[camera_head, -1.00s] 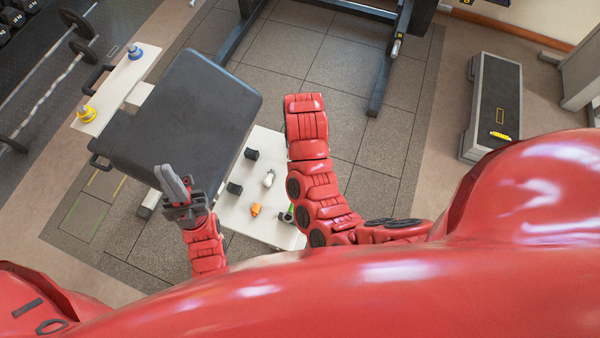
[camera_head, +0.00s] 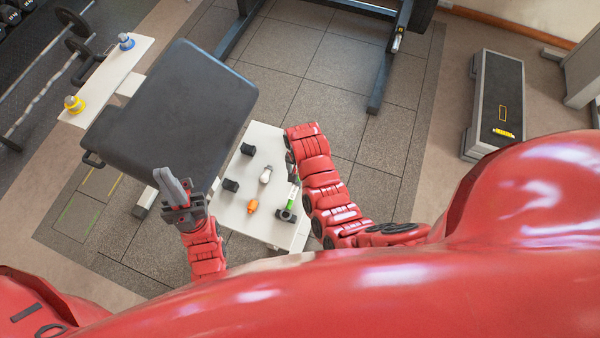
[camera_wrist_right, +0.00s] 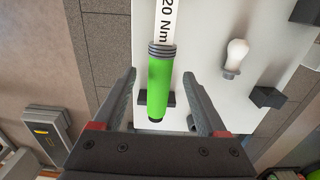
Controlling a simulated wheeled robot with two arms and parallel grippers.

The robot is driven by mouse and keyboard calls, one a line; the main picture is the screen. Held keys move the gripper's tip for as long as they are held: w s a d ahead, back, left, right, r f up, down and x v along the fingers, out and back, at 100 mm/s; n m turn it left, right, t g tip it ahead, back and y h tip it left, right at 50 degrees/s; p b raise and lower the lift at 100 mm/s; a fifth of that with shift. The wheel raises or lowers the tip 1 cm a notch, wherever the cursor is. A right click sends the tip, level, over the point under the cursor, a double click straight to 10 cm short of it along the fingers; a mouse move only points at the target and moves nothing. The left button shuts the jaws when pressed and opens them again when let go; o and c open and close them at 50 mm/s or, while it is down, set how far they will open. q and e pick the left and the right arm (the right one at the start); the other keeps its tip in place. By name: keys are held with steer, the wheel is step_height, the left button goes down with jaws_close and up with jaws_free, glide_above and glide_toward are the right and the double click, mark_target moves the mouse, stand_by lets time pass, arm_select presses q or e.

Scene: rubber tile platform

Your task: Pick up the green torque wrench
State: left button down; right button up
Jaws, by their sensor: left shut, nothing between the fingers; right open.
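The green torque wrench (camera_head: 291,198) lies on the white board, partly hidden by my right arm in the head view. In the right wrist view its green handle (camera_wrist_right: 160,85) and a white shaft marked "20 Nm" show. My right gripper (camera_wrist_right: 165,85) is open, with one finger on each side of the green handle and a gap on both sides. My left gripper (camera_head: 173,187) is shut and empty, over the lower edge of the black padded bench.
The white board (camera_head: 238,213) also holds an orange item (camera_head: 252,206), a white bulb (camera_head: 265,175) and black blocks (camera_head: 230,185). The black bench (camera_head: 175,110) stands to its left. A grey step platform (camera_head: 497,100) lies at right. Floor tiles between are clear.

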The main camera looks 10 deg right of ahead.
steer(key=shift+w+f, duration=0.15)
steer(key=shift+f, duration=0.7)
jaws_close()
